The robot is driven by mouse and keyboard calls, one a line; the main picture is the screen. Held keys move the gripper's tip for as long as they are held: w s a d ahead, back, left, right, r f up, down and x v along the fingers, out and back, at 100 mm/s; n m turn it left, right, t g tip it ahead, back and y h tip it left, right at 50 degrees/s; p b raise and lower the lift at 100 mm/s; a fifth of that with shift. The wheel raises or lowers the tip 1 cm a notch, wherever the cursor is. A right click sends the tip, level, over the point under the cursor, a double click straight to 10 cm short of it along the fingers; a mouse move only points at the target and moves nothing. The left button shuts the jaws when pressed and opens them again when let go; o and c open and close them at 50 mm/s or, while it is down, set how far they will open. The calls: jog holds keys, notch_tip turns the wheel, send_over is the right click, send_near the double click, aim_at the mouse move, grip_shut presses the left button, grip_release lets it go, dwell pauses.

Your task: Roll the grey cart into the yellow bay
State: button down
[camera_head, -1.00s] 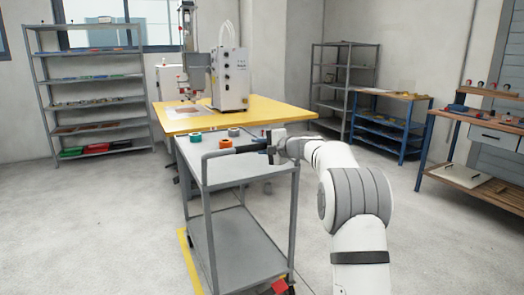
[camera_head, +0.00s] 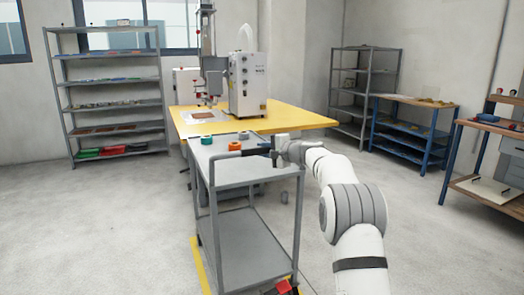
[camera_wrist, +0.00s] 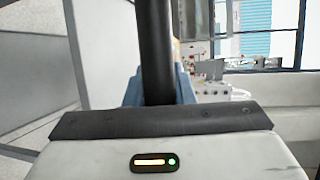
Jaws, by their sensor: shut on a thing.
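The grey cart (camera_head: 240,243) stands in the middle of the head view, with a top deck and a lower shelf. A bar handle (camera_head: 235,155) runs across its near top end. My gripper (camera_head: 275,153) is at the right end of this handle. In the wrist view the dark bar (camera_wrist: 155,45) passes between the bluish fingers, and my gripper is shut on it. A yellow floor line (camera_head: 201,268), seemingly part of the yellow bay, shows along the cart's left side. The cart hides the rest, so I cannot tell how much of it lies inside.
A yellow-topped table (camera_head: 300,118) with a white machine (camera_head: 247,85) stands just beyond the cart. Several coloured rolls (camera_head: 234,146) sit on the top deck. Shelving (camera_head: 110,105) stands at the back left, a blue bench (camera_head: 412,135) at the right. Floor at left is clear.

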jog(key=shift+d+f, duration=0.1)
jog(key=shift+d, duration=0.2)
jog(key=c, duration=1.4)
grip_release()
jog(key=shift+w, duration=0.1)
jog(key=shift+o, duration=0.8)
jog(key=shift+a, duration=0.15)
jog(key=v, duration=0.8)
